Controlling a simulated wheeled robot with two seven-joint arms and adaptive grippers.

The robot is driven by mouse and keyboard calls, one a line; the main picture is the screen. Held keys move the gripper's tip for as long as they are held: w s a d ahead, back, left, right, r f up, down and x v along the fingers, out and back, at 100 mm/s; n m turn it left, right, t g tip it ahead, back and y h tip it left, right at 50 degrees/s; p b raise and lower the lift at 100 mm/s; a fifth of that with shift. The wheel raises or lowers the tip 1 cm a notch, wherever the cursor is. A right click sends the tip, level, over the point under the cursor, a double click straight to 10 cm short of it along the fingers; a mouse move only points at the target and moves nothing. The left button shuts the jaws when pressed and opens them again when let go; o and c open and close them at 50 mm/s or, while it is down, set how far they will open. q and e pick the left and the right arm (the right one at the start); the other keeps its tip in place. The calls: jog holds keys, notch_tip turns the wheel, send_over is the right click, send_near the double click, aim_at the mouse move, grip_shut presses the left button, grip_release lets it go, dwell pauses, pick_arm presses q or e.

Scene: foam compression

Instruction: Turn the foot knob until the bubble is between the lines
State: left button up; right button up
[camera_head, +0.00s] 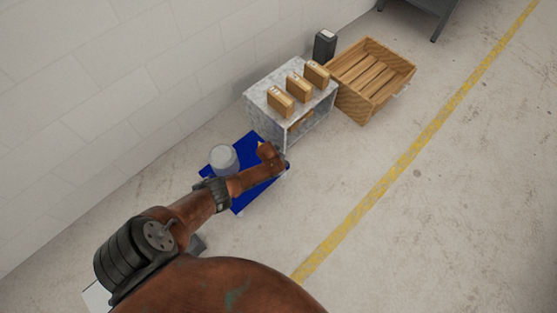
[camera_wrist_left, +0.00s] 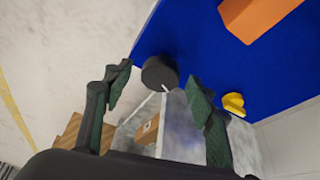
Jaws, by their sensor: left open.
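The foot knob appears as a dark round knob (camera_wrist_left: 159,72) at the edge of a blue plate (camera_wrist_left: 195,40) in the left wrist view. A thin pale line shows at its lower side. My left gripper (camera_wrist_left: 160,88) is open, with one finger on each side of the knob in the picture; I cannot tell whether they touch it. In the head view, my left gripper (camera_head: 277,158) is at the right part of the blue plate (camera_head: 246,200), and the knob is hidden. No bubble or lines can be made out. My right gripper is not in view.
On the blue plate are an orange block (camera_wrist_left: 255,15) and a yellow piece (camera_wrist_left: 233,104); a pale grey cylinder (camera_head: 223,157) is at its left. A grey cabinet (camera_head: 262,118) with three brown boxes stands behind, beside a wooden crate (camera_head: 360,106) and dark canister (camera_head: 325,46). Floor at right is clear.

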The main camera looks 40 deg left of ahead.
pick_arm(q)
jog(key=v, duration=1.2)
dwell(0.3)
dwell(0.4)
